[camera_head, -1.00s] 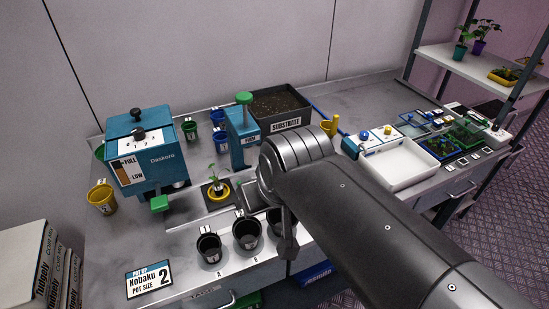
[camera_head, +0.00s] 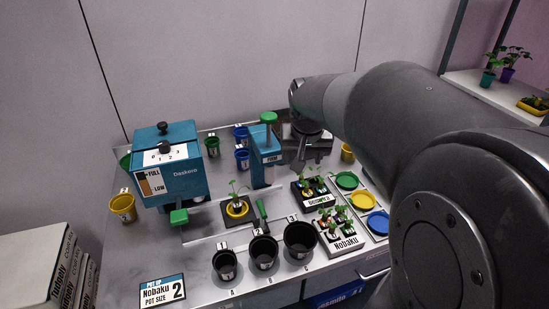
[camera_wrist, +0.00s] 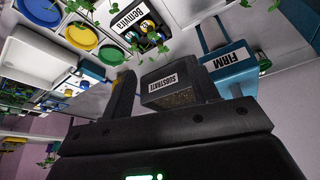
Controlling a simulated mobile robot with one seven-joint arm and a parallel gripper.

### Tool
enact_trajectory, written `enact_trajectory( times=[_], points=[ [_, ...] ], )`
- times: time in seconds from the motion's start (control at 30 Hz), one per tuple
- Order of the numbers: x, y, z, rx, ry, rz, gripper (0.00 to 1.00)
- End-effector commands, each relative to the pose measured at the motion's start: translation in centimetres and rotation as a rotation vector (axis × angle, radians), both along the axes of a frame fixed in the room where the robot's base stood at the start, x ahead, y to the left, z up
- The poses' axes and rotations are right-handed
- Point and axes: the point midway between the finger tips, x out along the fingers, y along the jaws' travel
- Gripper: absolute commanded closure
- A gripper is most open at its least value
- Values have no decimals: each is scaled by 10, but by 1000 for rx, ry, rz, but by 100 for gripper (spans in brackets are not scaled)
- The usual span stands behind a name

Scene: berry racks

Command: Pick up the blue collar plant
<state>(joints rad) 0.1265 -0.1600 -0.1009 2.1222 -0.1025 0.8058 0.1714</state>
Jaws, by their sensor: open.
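My gripper (camera_head: 304,148) is open and empty, above the back of the bench in the head view. A small black tray (camera_head: 317,200) holds seedlings in front of my gripper. Which seedling bears the blue collar is too small to tell in the head view. A single seedling in a yellow collar (camera_head: 238,208) stands left of the tray.
A Nobaku seedling tray (camera_head: 345,250) and green (camera_head: 346,180), yellow (camera_head: 363,200) and blue (camera_head: 378,223) discs lie right of the black tray. The blue FIRM press (camera_head: 265,158) stands close left of my gripper. Black pots (camera_head: 263,252) line the front.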

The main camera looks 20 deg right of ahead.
Motion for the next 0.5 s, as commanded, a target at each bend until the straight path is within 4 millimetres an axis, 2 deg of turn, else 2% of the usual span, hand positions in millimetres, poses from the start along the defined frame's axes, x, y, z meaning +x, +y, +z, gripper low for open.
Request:
enact_trajectory(
  times=[0.03,0.23,0.37,0.5],
  points=[
    [12,-11,-7,-3,12,-23,45],
    [53,-31,-18,7,-8,-42,45],
    [67,-39,-23,8,-15,-49,45],
    [71,-41,-32,11,-17,-51,45]
  ],
)
